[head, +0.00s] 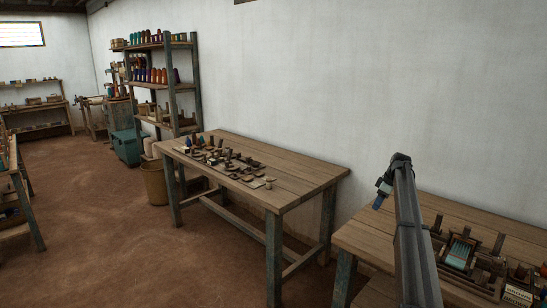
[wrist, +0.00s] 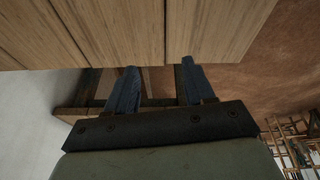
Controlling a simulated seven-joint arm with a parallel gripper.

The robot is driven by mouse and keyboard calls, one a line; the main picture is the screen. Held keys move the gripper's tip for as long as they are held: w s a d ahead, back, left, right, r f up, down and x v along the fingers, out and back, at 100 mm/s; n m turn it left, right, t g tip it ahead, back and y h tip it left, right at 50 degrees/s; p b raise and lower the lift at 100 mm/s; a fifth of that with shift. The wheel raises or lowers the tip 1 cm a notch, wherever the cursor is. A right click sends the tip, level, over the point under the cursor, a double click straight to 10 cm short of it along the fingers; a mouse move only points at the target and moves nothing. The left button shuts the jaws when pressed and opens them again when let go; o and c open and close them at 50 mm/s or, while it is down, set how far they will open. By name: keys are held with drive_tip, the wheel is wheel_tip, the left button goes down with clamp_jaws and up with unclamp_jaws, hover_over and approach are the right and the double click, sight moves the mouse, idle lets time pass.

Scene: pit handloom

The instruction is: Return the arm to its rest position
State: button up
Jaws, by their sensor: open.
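My gripper (head: 379,201) shows small in the head view at the far end of my raised grey arm, its dark bluish fingers tipped downward. It appears over the back left part of the right-hand wooden table (head: 460,212). In the wrist view the two fingers of my gripper (wrist: 158,75) stand well apart with nothing between them. Wooden planks (wrist: 130,30) fill the top of that view beyond the fingertips. I cannot tell the exact gap between fingers and wood.
The right-hand table carries a small loom-like frame with teal threads (head: 459,252) and dark wooden parts. A second table (head: 300,178) with many small items stands to the left. Beyond are a shelf rack (head: 172,88), a basket (head: 154,183) and a teal chest (head: 127,147). The brown floor is open at left.

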drive_tip(key=w+a+f+y, duration=0.1)
drive_tip(key=w+a, duration=0.1)
drive_tip(key=a, duration=0.6)
drive_tip(key=w+a+f, duration=0.1)
drive_tip(key=w+a, duration=0.1)
drive_tip(key=a, duration=0.7)
drive_tip(key=s+a+f+m+g, duration=0.1)
drive_tip(key=s+a+f, duration=0.3)
drive_tip(key=a+f, duration=0.4)
drive_tip(key=s+a+f+m, duration=0.1)
drive_tip(key=s+a+f, duration=0.4)
drive_tip(key=f, duration=0.6)
drive_tip(key=s+a+f+m+g, duration=0.1)
drive_tip(key=s+f+m+g, duration=0.1)
drive_tip(key=s+f, duration=1.2)
drive_tip(key=s+f+m+g, duration=0.2)
drive_tip(key=s+f, duration=0.9)
drive_tip(key=s, duration=0.6)
drive_tip(key=s+d+f+m+g+h, duration=0.1)
drive_tip(key=s+f+m+g, duration=0.1)
drive_tip(key=s, duration=1.8)
drive_tip(key=s+f+m+g+h, duration=0.2)
drive_tip(key=s+f, duration=0.2)
drive_tip(key=s, duration=1.7)
drive_tip(key=shift+s+d+m, duration=0.3)
drive_tip(key=shift+d+m, duration=0.1)
